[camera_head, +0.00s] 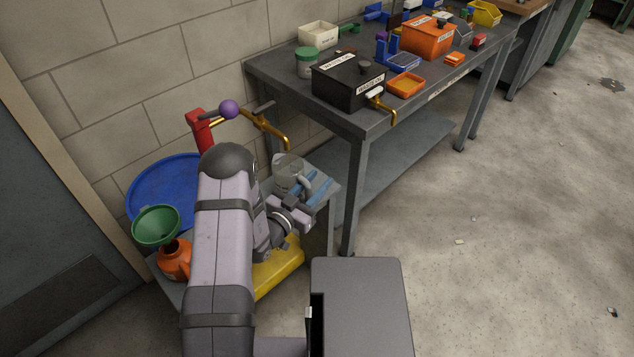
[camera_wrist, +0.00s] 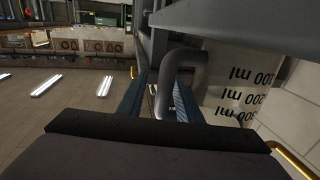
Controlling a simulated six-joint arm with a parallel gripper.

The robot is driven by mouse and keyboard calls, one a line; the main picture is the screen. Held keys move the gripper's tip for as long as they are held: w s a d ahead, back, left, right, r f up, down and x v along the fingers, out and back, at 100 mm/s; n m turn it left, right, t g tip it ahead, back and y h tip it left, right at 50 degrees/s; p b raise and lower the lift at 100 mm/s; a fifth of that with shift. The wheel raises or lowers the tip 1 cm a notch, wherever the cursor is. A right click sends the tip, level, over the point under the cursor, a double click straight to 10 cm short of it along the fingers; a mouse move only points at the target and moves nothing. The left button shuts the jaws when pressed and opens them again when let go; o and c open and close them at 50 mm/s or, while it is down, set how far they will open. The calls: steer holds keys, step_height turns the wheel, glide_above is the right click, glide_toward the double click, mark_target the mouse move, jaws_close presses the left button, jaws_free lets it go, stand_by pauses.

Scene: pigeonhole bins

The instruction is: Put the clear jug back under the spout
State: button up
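The clear jug (camera_head: 287,172) is in the head view, on or just above the grey stand; its base is hidden. In the picture, the brass spout (camera_head: 286,142) ends just above the jug's top; I cannot tell the depth between them. The wrist view shows the jug's side (camera_wrist: 236,90) with upside-down ml marks and its grey handle (camera_wrist: 184,60). My gripper (camera_head: 314,186) is at the handle side, its blue fingers apart. In the wrist view my gripper (camera_wrist: 160,85) has the handle between its fingers, with a gap on the left.
The red pump (camera_head: 199,131) with a purple knob carries the spout, beside a blue drum (camera_head: 160,185). A green funnel (camera_head: 156,225) and a yellow container (camera_head: 278,272) are close to my arm. The loaded workbench (camera_head: 350,125) stands right of the jug. Open floor lies further right.

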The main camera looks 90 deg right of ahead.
steer(key=v, duration=1.2)
steer(key=shift+b, duration=0.45)
steer(key=shift+d+r, duration=0.1)
